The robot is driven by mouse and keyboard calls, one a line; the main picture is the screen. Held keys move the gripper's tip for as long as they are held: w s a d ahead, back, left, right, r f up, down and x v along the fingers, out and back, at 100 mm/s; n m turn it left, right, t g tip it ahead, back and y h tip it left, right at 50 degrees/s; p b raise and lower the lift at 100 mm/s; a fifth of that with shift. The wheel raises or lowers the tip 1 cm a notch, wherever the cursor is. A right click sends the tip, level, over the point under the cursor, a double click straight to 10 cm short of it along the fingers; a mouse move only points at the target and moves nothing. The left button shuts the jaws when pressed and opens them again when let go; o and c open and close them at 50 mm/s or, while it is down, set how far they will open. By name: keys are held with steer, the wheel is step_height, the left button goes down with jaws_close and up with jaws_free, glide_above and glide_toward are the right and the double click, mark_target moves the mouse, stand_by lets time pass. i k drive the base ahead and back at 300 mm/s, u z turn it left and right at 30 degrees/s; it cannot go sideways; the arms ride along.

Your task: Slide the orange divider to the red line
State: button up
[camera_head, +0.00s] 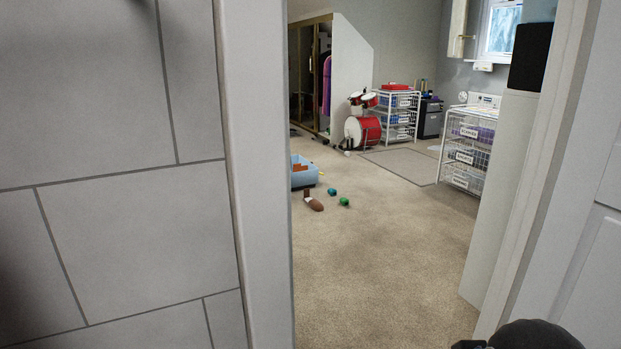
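I cannot make out an orange divider or a red line in the head view. A dark rounded part of my arm (535,337) shows at the bottom right edge. My gripper's fingers are not in view, so I cannot see whether it holds anything.
A doorway opens onto carpet (385,255), between a grey tiled wall (110,170) at left and a white door (590,270) at right. Beyond are a blue bin (306,180), small toys (332,191), a red drum (370,131) and wire drawer racks (465,150). The near carpet is clear.

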mark_target(298, 167)
steer(key=z, duration=0.15)
steer(key=i, duration=8.5)
steer(key=u, duration=1.45)
steer(key=i, duration=0.4)
steer(key=u, duration=0.25)
